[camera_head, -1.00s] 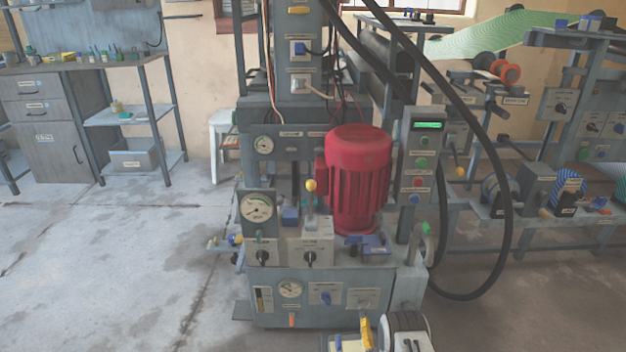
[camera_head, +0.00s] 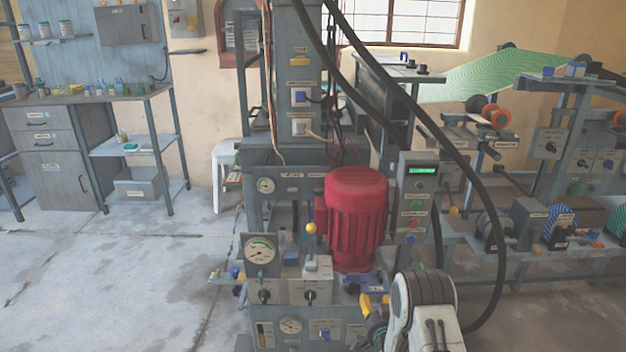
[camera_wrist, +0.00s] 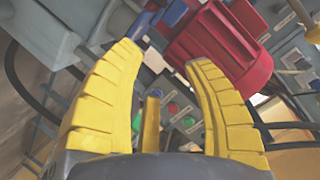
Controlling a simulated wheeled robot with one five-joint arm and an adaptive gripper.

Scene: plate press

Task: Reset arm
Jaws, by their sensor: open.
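Beyond the fingers are the red motor (camera_wrist: 222,48) and a panel with green and red buttons (camera_wrist: 172,108), tilted in this view. In the head view, my arm's end is at the lower right of the press, with a bit of yellow finger (camera_head: 366,303) showing in front of the press base.
The press carries a red motor (camera_head: 356,218), a gauge (camera_head: 261,251) and a button panel (camera_head: 417,197). Thick black hoses (camera_head: 446,140) loop down its right side. A workbench (camera_head: 62,150) stands at the back left. The floor (camera_head: 120,270) at left is clear.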

